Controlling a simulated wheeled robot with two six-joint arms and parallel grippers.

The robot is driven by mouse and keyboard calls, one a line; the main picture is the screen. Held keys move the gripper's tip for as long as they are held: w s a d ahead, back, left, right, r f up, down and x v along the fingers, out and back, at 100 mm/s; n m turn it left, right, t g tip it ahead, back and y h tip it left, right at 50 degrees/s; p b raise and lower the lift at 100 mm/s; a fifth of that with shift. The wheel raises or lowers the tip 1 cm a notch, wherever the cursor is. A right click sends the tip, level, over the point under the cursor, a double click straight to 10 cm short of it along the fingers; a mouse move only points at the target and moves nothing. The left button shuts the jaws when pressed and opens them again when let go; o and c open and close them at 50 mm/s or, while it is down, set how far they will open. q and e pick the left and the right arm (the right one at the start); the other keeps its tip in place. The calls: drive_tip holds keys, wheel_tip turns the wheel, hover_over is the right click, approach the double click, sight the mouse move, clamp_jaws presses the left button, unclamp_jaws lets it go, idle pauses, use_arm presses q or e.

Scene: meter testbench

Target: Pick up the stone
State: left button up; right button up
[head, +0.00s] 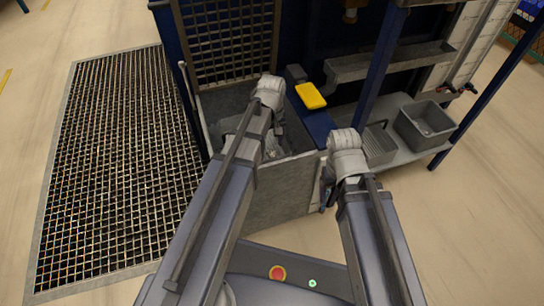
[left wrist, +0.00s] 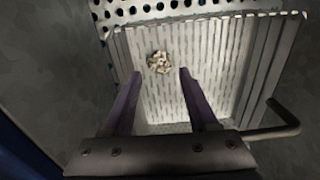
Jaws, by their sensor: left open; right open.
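The stone (left wrist: 160,62), a small pale-brown, lumpy clump, lies in a light, slotted basket (left wrist: 215,90) in the left wrist view. My left gripper (left wrist: 160,75) is open, its two fingers reaching over the basket. In that picture the stone appears just beyond the fingertips and between their lines, with nothing held. The height gap to the stone is hard to tell. In the head view my left gripper (head: 270,148) is down inside a grey-walled bin, and the stone cannot be made out. My right gripper (head: 327,185) is small and partly hidden by its arm, outside the bin.
The bin's front wall (head: 275,200) stands close to both arms. A bent handle (left wrist: 280,122) is at the basket's right. A yellow object (head: 310,96) lies on a blue surface beside the bin. A grey tub (head: 425,125) stands on a shelf at right. A floor grate (head: 110,170) is at left.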

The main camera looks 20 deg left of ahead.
sight(272, 152)
use_arm(q)
drive_tip(key=shift+f+b, duration=2.6)
drive_tip(key=shift+f, duration=0.05)
drive_tip(key=shift+r, duration=0.1)
clamp_jaws()
